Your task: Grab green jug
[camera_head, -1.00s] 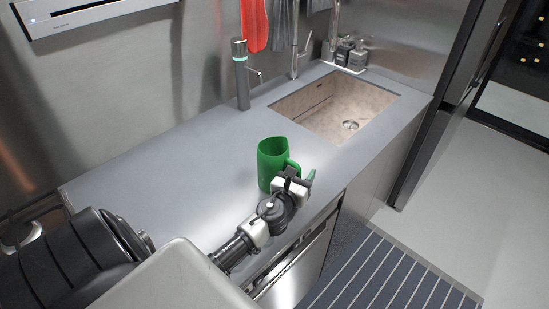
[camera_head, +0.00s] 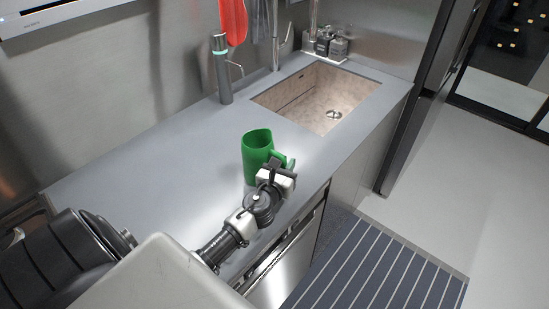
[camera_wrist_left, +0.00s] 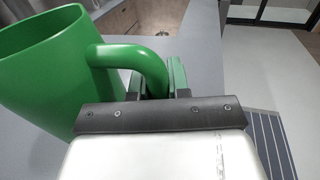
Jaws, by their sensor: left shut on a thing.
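The green jug (camera_head: 256,150) stands upright on the grey counter, near its front edge and in front of the sink. Its open mouth and its handle show large in the left wrist view (camera_wrist_left: 45,75), at the left. My left gripper (camera_head: 280,166) is at the jug's handle side. In the left wrist view its fingers (camera_wrist_left: 158,85) are shut on the handle, one on either side of it. The jug's lower part is partly hidden behind the gripper in the head view. My right gripper is not in view.
The grey counter (camera_head: 150,170) is clear to the left of the jug. A sink (camera_head: 318,98) lies behind it at the right, with a dark cylindrical dispenser (camera_head: 222,75) to its left. A striped runner (camera_head: 385,270) lies on the floor in front.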

